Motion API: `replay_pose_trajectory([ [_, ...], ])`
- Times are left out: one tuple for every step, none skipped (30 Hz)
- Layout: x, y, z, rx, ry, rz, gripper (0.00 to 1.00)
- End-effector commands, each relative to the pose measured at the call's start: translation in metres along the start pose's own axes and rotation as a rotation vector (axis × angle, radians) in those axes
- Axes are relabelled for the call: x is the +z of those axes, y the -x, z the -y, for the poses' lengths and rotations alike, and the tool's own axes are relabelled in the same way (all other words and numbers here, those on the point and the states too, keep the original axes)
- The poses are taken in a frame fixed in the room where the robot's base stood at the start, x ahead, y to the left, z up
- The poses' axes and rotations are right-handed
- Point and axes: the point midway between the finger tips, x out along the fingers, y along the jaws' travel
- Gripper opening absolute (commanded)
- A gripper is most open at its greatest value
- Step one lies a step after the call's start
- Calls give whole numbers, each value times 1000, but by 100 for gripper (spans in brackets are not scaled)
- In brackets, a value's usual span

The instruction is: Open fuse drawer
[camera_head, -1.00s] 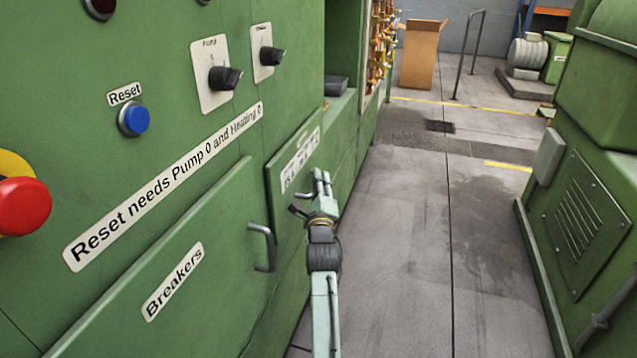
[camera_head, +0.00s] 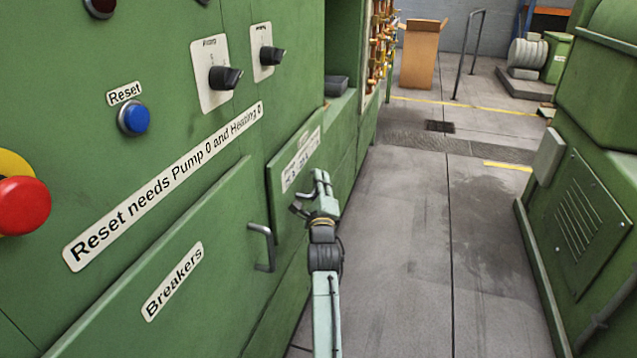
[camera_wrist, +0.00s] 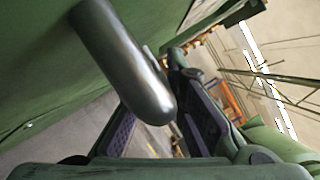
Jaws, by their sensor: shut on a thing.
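The fuse drawer (camera_head: 285,205) is a green front panel with a white label, right of the Breakers drawer. The label is too small to read surely. My gripper (camera_head: 314,192) is at its front and covers its handle in the head view. In the wrist view, the grey metal handle (camera_wrist: 125,65) runs down between the two dark-padded fingers of my gripper (camera_wrist: 163,122), which is shut on it. Any gap behind the drawer front is too small to tell.
The Breakers drawer (camera_head: 160,275) has its own grey handle (camera_head: 263,248), close left of my arm. A red button (camera_head: 22,205), a blue Reset button (camera_head: 134,118) and dark knobs are on the cabinet. Clear floor (camera_head: 400,260) lies right, up to another green machine (camera_head: 585,220).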

Motion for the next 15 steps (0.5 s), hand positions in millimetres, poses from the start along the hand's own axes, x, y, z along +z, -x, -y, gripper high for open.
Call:
replay_pose_trajectory([
  [-4,2,1,-1,0,-2,0],
  [-7,3,3,-1,-1,-2,0],
  [-11,5,6,-2,0,-4,0],
  [-14,6,8,-3,-1,-4,0],
  [-18,8,10,-3,-1,-5,0],
  [-24,10,14,-4,-1,-5,0],
  [-29,12,17,-5,-1,-5,0],
  [-34,14,20,-5,-1,-5,0],
  [-42,18,25,-5,0,-6,0],
  [-48,20,28,-6,0,-6,0],
  [-54,23,32,-6,-1,-5,0],
  [-62,27,37,-6,-1,-5,0],
  [-69,30,41,-6,-1,-5,0],
  [-75,32,45,-6,0,-5,0],
  [-84,36,51,-6,1,-5,0],
])
